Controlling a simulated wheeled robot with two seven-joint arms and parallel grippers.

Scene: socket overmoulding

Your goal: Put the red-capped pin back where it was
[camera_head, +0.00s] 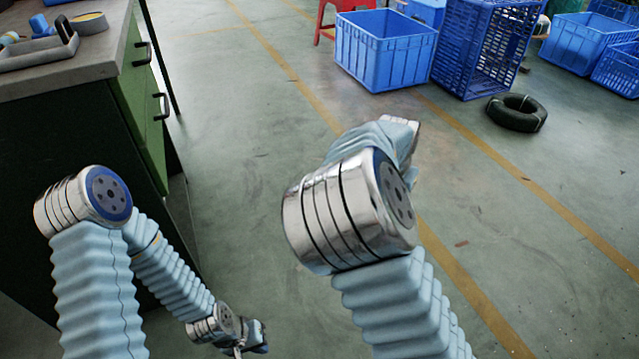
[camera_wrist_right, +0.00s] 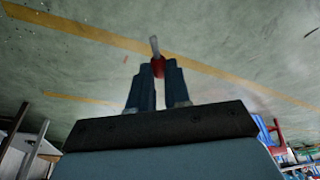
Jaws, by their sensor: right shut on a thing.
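In the right wrist view the red-capped pin (camera_wrist_right: 158,68) has its red cap between the two dark fingertips of my right gripper (camera_wrist_right: 158,75). Its grey shaft sticks out past the tips, slightly tilted. The gripper is shut on the pin, and only floor shows behind it. In the head view my right arm hides this gripper and the pin. My left gripper (camera_head: 255,340) is low in the head view, over the floor, small and partly hidden by its wrist. I cannot tell whether it is open. The place the pin came from cannot be made out.
A workbench (camera_head: 95,65) with green drawers stands at left, with a grey tray (camera_head: 38,52) and a round yellow-topped container (camera_head: 88,23) on it. Blue crates (camera_head: 385,52), a red stool (camera_head: 325,20) and a black tyre (camera_head: 516,112) are on the far floor. The middle floor is clear.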

